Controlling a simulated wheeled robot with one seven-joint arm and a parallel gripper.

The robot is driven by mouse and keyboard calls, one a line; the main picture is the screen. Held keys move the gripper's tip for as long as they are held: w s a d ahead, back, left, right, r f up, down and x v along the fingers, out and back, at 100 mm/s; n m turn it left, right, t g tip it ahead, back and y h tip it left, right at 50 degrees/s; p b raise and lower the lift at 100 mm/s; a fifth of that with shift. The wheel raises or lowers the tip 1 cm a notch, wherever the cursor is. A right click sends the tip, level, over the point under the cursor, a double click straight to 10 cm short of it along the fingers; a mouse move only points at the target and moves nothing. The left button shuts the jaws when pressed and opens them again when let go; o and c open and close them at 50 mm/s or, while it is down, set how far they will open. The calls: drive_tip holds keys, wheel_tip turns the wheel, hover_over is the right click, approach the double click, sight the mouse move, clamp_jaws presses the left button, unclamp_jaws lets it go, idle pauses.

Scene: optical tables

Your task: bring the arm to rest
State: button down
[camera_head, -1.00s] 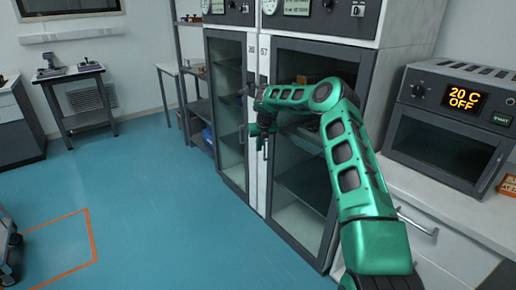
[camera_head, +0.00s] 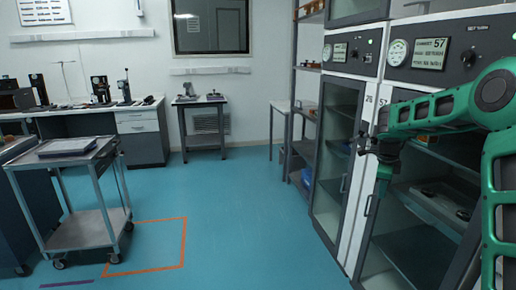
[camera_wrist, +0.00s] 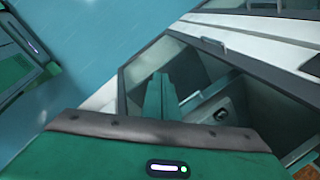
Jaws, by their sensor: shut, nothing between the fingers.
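My arm is green and reaches in from the right edge in the head view, folded at a dark round joint. I cannot tell whether the gripper touches the cabinet.
A second glass cabinet (camera_head: 336,150) stands left of it. A grey trolley (camera_head: 88,230) stands at the left, beside an orange floor outline (camera_head: 183,245). A small table (camera_head: 203,105) and a bench (camera_head: 140,115) line the far wall. The blue floor (camera_head: 250,220) between is clear.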

drive_tip(key=s+r+n+g, duration=0.15)
drive_tip(key=s+n, duration=0.25)
drive_tip(key=s, duration=0.9)
drive_tip(key=s+r+n, duration=0.3)
drive_tip(key=s+n, duration=0.2)
drive_tip(key=s, duration=0.7)
drive_tip(key=s+r+n+g, duration=0.15)
drive_tip(key=s+n, duration=0.25)
drive_tip(key=s, duration=0.9)
drive_tip(key=s+a+f+n+y, duration=0.1)
drive_tip(key=s+a+n, duration=0.1)
drive_tip(key=s, duration=0.4)
drive_tip(key=s+a+f+n+y, duration=0.1)
drive_tip(key=s+a+n, duration=0.1)
drive_tip(key=s, duration=0.4)
drive_tip(key=shift+a+f+n, duration=0.25)
drive_tip(key=shift+f+n, duration=0.1)
drive_tip(key=shift+n, duration=0.05)
drive_tip(key=shift+w, duration=0.15)
drive_tip(key=shift+w+f, duration=0.25)
drive_tip(key=shift+w, duration=0.25)
drive_tip(key=shift+s, duration=0.1)
